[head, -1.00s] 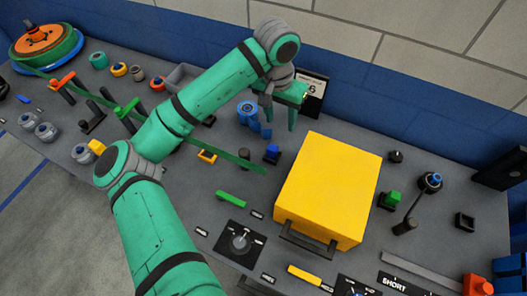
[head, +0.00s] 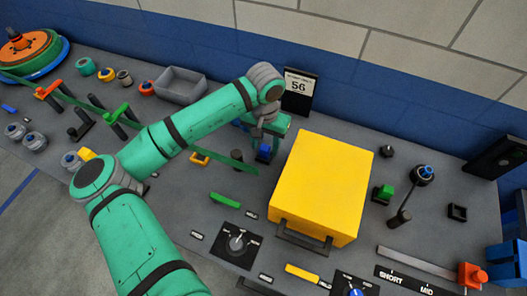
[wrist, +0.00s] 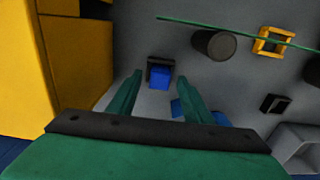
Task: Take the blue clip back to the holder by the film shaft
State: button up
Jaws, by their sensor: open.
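The small blue clip (head: 264,152) is in a dark base on the grey bench, left of the yellow box. It also shows in the wrist view (wrist: 160,77), beyond and between the fingertips. My gripper (head: 263,143) is open above and around it in the picture; the wrist view shows both green fingers (wrist: 159,92) apart with nothing between them. I cannot tell if they touch it. A larger blue part (head: 242,122) is mostly hidden behind my gripper. A yellow square frame holder (head: 199,158) is empty. I cannot tell which part is the film shaft.
The large yellow box (head: 322,185) stands close right of my gripper. A green film strip (head: 240,165) runs across the bench at left. An empty black square holder (head: 457,212) sits far right.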

aim_at(265, 147)
jog(key=shift+f, duration=0.85)
jog(key=shift+c, duration=0.3)
grip_shut()
notch_tip(265, 147, up, 10)
jog(key=shift+f, duration=0.1)
jog(key=shift+r, duration=0.2)
